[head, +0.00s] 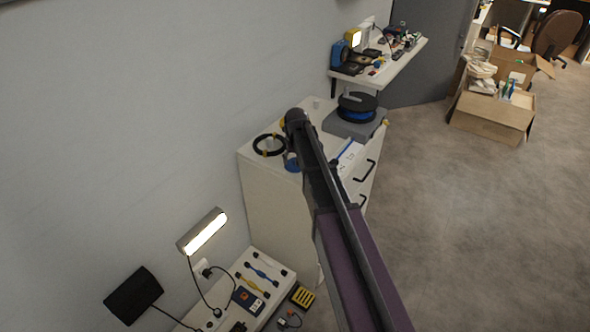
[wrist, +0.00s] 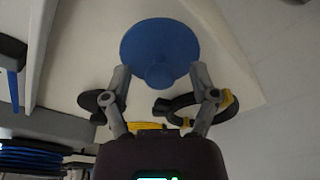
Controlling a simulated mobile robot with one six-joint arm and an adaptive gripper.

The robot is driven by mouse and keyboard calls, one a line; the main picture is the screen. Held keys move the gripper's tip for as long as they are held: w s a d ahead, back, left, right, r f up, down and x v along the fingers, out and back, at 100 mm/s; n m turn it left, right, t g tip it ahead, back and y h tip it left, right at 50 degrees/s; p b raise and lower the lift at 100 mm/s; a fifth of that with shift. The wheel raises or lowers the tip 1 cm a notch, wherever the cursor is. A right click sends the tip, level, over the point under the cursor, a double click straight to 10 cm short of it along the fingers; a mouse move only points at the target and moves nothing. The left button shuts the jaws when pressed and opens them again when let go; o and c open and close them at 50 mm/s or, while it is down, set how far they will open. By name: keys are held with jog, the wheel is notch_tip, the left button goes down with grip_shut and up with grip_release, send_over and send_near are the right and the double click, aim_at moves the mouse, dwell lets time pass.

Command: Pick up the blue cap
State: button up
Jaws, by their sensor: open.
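The blue cap (wrist: 160,38) shows in the wrist view as a wide round disc with a narrower knob toward my gripper. It is on a white surface. My gripper (wrist: 160,72) is open, with one finger on each side of the knob. The fingertips are close to the disc's near edge; whether they touch it I cannot tell. In the head view a small part of the blue cap (head: 291,162) shows on top of the white cabinet, beside my arm. My arm hides the rest of the cap and most of my gripper there.
A black coil with yellow ties (head: 269,145) lies left of the cap on the cabinet (head: 262,190). A black and blue spool (head: 357,106) sits on a grey box to the right. A wall shelf (head: 405,57) holds several items. A lit lamp (head: 203,231) stands below left.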

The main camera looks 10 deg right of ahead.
jog(key=shift+f, duration=0.2)
dwell(0.5)
jog(key=c, duration=1)
